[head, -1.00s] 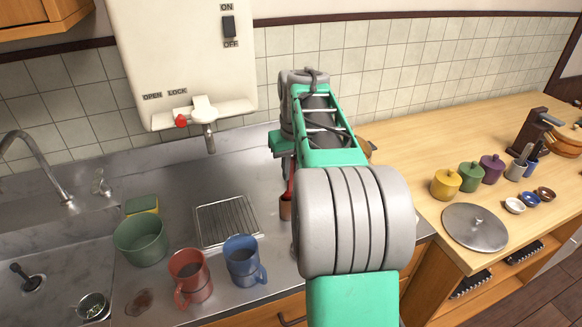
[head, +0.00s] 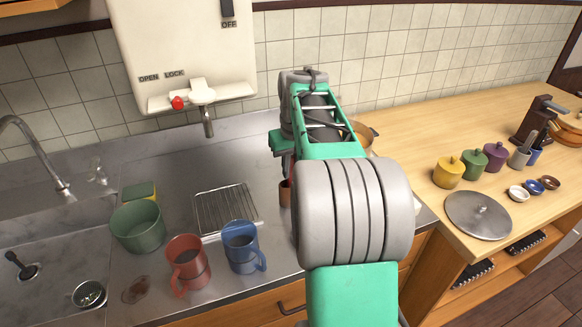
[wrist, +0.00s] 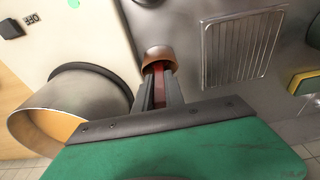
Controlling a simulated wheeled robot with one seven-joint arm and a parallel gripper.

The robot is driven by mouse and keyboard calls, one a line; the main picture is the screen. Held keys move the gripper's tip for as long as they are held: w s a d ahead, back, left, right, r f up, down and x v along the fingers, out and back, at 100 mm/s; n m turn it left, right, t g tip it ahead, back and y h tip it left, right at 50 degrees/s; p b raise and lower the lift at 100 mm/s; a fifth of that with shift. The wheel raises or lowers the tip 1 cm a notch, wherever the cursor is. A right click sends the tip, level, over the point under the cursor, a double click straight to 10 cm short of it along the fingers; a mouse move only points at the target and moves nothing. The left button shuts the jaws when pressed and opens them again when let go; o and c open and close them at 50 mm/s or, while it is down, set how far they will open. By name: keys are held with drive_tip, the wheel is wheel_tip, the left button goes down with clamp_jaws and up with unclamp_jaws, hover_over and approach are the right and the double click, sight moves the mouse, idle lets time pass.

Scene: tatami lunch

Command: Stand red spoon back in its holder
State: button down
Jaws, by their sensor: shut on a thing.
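The red spoon (wrist: 158,88) is held between the two fingers of my gripper (wrist: 160,80) in the wrist view. The brown cup-like holder (head: 285,193) stands on the steel counter to the right of the wire rack. In the wrist view the holder (wrist: 158,56) is right at the fingertips, and the spoon lines up with its mouth. My gripper (head: 286,160) is directly above the holder in the head view, partly hidden by my arm. The spoon's lower end is hidden, so I cannot tell how deep it sits in the holder.
A wire rack (head: 226,211), a red mug (head: 188,265), a blue mug (head: 242,248) and a green pot (head: 138,228) stand to the left. A metal pan (wrist: 80,105) is close beside the gripper in the wrist view. The wooden counter lies to the right.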

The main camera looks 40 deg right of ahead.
drive_tip(key=shift+f, duration=0.15)
drive_tip(key=c, duration=1.3)
unclamp_jaws()
drive_tip(key=shift+c, duration=0.2)
drive_tip(key=shift+o, duration=0.4)
drive_tip(key=o, duration=0.5)
drive_tip(key=shift+r+p, duration=2.8)
drive_tip(key=shift+r, duration=0.7)
